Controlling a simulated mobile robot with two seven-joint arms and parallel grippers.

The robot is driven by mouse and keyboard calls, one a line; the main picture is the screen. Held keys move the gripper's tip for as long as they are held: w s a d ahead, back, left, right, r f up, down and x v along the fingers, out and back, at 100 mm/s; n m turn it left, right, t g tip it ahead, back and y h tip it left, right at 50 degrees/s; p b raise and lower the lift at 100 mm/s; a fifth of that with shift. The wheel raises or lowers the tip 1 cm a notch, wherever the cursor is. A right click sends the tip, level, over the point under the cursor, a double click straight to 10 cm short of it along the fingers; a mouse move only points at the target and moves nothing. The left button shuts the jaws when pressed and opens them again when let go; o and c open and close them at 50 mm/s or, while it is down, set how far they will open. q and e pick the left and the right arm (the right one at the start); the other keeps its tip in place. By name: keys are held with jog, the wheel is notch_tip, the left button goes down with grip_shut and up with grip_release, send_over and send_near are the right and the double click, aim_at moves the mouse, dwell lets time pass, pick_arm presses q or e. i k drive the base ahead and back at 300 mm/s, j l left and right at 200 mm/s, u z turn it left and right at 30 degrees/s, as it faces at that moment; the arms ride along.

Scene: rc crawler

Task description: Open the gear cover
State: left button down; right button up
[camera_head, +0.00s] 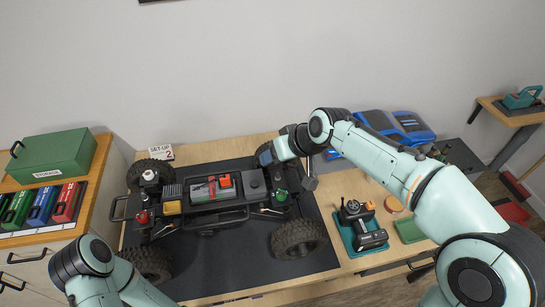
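The RC crawler chassis (213,214) stands on a dark mat with its wheels on and its body shell off. A dark housing with a round top (254,183) sits at the right of its middle, beside a red and grey part; I cannot tell for sure whether it is the gear cover.
A blue car body shell (401,128) lies behind my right arm. A teal tray (373,243) with a controller stands right of the mat (205,270). A green case (52,157) and several coloured boxes sit on the left cabinet. A "SET-UP 2" card (161,152) stands behind the crawler.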

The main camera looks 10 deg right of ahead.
aim_at(253, 181)
jog(key=k+l, duration=0.8)
jog(key=l, duration=0.1)
